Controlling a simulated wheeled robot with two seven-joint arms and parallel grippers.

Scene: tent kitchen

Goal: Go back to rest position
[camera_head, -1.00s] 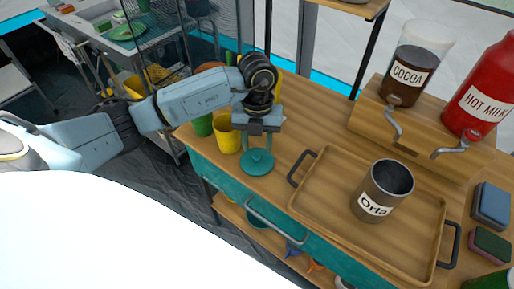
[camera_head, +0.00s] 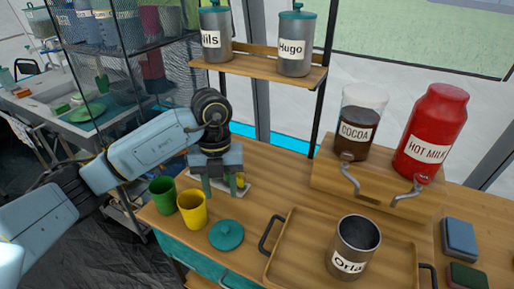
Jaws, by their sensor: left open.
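My left gripper (camera_head: 222,188) is open and points down over the left part of the wooden counter (camera_head: 290,168), behind the teal lid (camera_head: 226,235). The lid lies flat on the counter, apart from the gripper. I cannot tell whether anything sits between the fingers; a small yellow thing (camera_head: 240,180) shows beside them. My left arm (camera_head: 150,150) reaches in from the left. My right gripper is not in view.
A green cup (camera_head: 163,195) and a yellow cup (camera_head: 192,209) stand left of the lid. A tray (camera_head: 290,262) holds the "Orla" mug (camera_head: 354,246). Cocoa (camera_head: 358,125) and hot milk (camera_head: 432,130) dispensers stand behind. A shelf (camera_head: 262,72) with two canisters is above.

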